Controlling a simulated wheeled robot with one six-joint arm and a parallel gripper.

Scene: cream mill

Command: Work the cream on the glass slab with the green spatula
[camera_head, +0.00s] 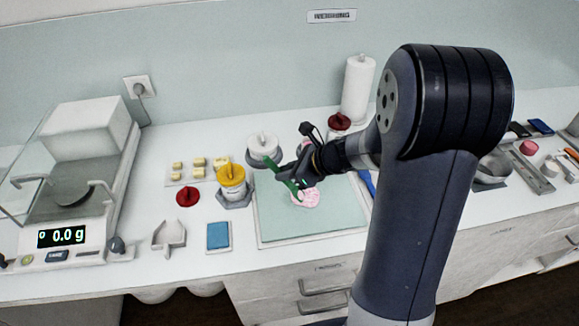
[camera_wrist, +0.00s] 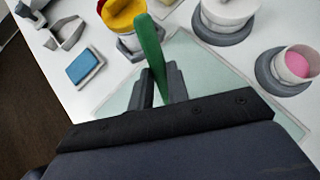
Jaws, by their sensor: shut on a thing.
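The glass slab (camera_head: 275,232) lies on the white counter in the middle of the head view, and part of it shows in the wrist view (camera_wrist: 208,75). A patch of pink cream (camera_head: 308,200) is on the slab. My gripper (camera_head: 297,178) is shut on the green spatula (camera_head: 276,170) above the slab. The spatula's green end rises between the fingers in the wrist view (camera_wrist: 151,48). Its lower end is by the cream in the head view; I cannot tell whether it touches. My gripper hides part of the slab and cream.
A yellow-lidded jar (camera_head: 232,178) and a white-lidded jar (camera_head: 262,147) stand left of and behind the slab. A blue pad (camera_head: 218,236), a scoop (camera_head: 168,237) and a balance (camera_head: 70,222) reading 0.0 g are farther left. A paper roll (camera_head: 357,88) stands behind.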

